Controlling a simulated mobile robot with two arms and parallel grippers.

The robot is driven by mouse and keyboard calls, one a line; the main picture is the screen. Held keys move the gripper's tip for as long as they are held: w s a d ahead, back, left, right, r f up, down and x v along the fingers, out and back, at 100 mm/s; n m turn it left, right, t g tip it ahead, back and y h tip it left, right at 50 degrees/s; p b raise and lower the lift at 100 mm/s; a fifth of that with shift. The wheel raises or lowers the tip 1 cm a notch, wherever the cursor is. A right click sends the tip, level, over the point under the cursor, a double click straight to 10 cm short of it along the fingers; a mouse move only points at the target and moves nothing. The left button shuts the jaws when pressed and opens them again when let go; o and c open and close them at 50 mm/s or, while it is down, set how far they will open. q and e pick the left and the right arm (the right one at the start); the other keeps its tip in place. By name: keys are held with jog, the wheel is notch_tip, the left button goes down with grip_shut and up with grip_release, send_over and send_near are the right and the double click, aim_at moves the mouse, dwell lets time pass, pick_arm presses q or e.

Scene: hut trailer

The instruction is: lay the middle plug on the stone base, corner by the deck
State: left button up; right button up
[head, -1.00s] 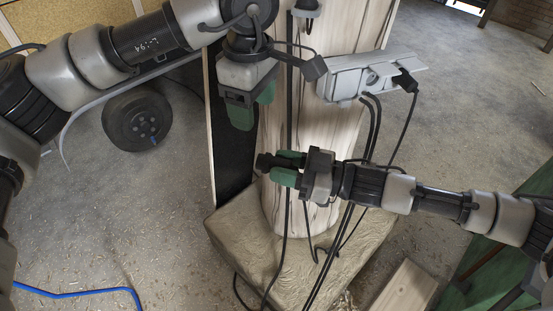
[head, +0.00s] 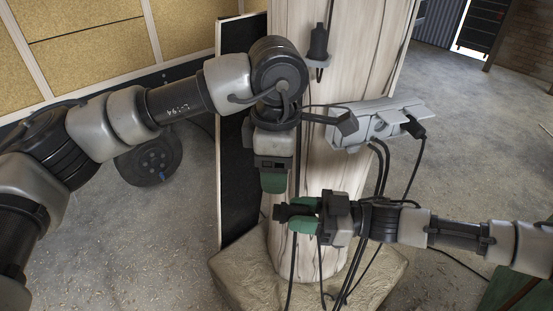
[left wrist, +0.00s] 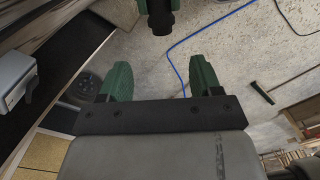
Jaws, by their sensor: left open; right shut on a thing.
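My right gripper (head: 304,216) is shut on a black plug (head: 282,212), held in front of the pale wooden post, above the stone base (head: 236,283). Whether this is the middle plug I cannot tell. The plug also shows at the top of the left wrist view (left wrist: 160,20). My left gripper (head: 273,184) is just above it; in the left wrist view its green fingers (left wrist: 160,80) are apart with nothing between them. Another black plug (head: 415,128) sits in the grey socket box (head: 375,124). A third (head: 318,44) is at a grey holder high on the post.
Black cables (head: 384,165) run down the post beside my right gripper. A dark panel (head: 234,170) stands left of the post. A black cable reel (head: 150,162) is on the floor at left. A blue cord (left wrist: 215,22) lies on the floor.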

aim_at(276, 206)
pick_arm(q)
notch_tip(276, 206, down, 11)
jog(key=shift+r, duration=0.1)
dwell(0.3)
jog(key=c, duration=0.7)
jog(key=shift+c, duration=0.6)
pick_arm(e)
jog(key=o, duration=1.1)
